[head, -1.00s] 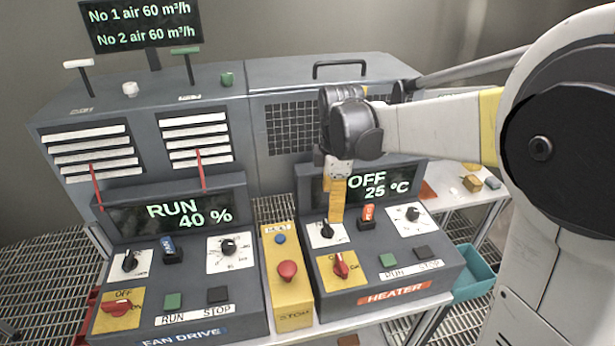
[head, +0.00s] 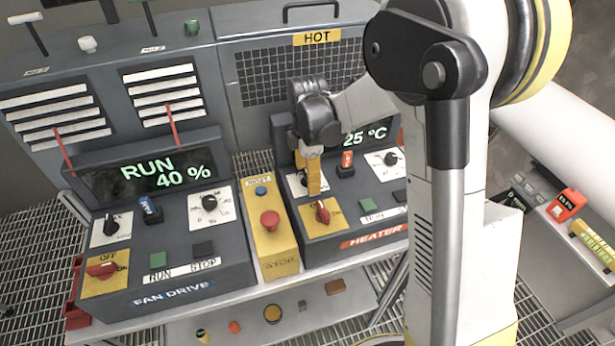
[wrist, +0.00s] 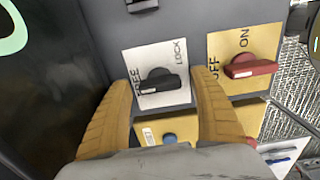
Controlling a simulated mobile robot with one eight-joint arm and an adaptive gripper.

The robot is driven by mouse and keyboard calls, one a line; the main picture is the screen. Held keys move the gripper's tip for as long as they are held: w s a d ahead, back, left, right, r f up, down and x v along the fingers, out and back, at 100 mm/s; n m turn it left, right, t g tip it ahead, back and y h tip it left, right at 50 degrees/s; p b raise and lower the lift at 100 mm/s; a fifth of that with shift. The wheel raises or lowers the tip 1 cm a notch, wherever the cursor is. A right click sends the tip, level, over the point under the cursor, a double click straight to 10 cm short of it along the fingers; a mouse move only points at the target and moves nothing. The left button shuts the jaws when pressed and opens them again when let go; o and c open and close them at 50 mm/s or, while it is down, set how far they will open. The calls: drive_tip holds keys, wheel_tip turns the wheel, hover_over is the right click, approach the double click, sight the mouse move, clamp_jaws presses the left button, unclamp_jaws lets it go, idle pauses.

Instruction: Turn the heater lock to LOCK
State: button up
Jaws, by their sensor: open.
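The heater lock is a black knob on a white plate marked FREE and LOCK, seen in the wrist view (wrist: 160,82). FREE is at the left of the plate and LOCK toward the right. The knob's bar lies roughly across the picture; I cannot tell which mark it points to. My gripper (wrist: 162,76) is open, its two yellow fingers on either side of the plate with the knob between them, not closed on it. In the head view my gripper (head: 310,178) is low over the heater panel (head: 345,222), partly hiding the lock.
The red OFF/ON switch (wrist: 248,67) is close beside the right finger. The yellow box with a blue button and red stop button (head: 269,221) stands left of the heater panel. The heater display (head: 365,138) is partly hidden by my arm.

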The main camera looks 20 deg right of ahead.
drive_tip(key=c, duration=1.2)
drive_tip(key=shift+m, duration=0.4)
drive_tip(key=m+b, duration=0.1)
drive_tip(key=m, duration=0.2)
drive_tip(key=shift+m, duration=0.4)
drive_tip(key=m+b, duration=0.1)
drive_tip(key=m, duration=0.3)
drive_tip(key=m+b, duration=0.1)
drive_tip(key=m, duration=0.8)
drive_tip(key=shift+m, duration=0.3)
